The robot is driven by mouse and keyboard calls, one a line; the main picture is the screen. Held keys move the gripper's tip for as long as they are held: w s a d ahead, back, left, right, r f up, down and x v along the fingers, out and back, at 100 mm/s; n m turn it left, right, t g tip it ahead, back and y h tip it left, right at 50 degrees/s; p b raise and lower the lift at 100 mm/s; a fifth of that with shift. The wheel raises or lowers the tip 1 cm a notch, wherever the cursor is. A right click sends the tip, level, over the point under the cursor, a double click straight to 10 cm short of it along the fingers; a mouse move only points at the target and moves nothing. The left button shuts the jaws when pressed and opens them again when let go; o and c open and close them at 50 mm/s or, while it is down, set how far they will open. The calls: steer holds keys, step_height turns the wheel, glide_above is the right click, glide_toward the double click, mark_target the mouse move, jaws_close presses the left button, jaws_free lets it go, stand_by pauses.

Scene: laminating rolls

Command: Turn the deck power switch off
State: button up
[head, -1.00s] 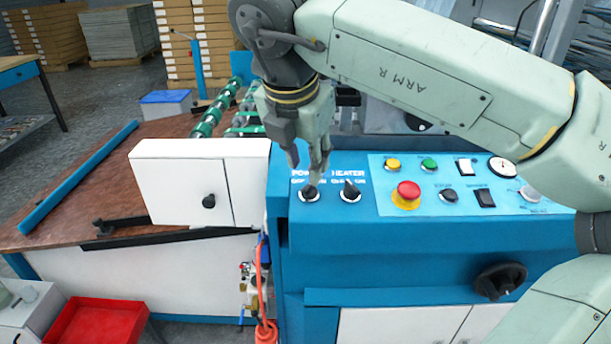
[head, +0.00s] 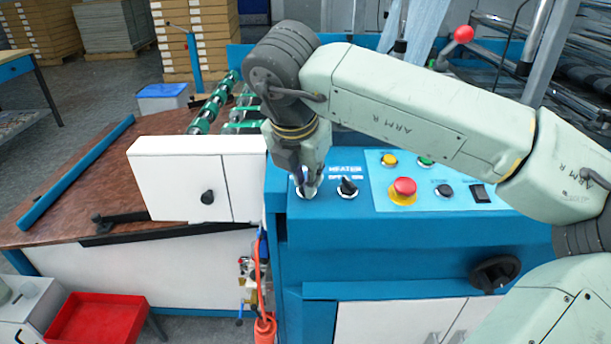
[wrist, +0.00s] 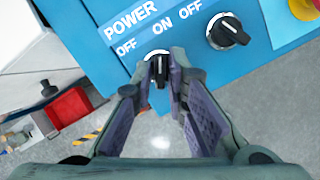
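The power switch (wrist: 158,67) is a round black knob with a white pointer line, beneath the POWER, OFF and ON labels in the wrist view. Its pointer runs roughly up the picture, toward ON. My gripper (wrist: 159,72) is open, its two fingertips on either side of the knob with the knob's grip between them. I cannot tell whether either finger touches it. In the head view my gripper (head: 309,188) points down onto the blue deck panel (head: 330,230) and hides most of the power switch.
The black heater knob (head: 348,188) sits just right of the power switch. Farther right are the red emergency button (head: 404,188) and a black rocker switch (head: 480,193). A white cabinet box (head: 170,185) stands close on the left.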

jaws_close()
steer(key=shift+f+n+b, duration=0.1)
steer(key=shift+n+b, duration=0.2)
steer(key=shift+b, duration=0.05)
steer(key=shift+f+n+b, duration=0.1)
steer(key=shift+n+b, duration=0.7)
steer(key=shift+b, duration=0.15)
steer(key=n+y+b, duration=0.1)
steer(key=n+b, duration=0.1)
steer(key=shift+d+n, duration=0.1)
steer(key=shift+n, duration=0.2)
steer(key=n+b, duration=0.1)
steer(key=n, duration=0.2)
steer(key=shift+n+y, duration=0.3)
steer(key=shift+y, duration=0.1)
steer(key=shift+d+r+n+y, duration=0.1)
steer(key=shift+n+y, duration=0.05)
steer(key=shift+n, duration=0.8)
steer(key=shift+r+n+y, duration=0.1)
steer(key=shift+n+y, duration=0.05)
steer(key=shift+n, duration=0.8)
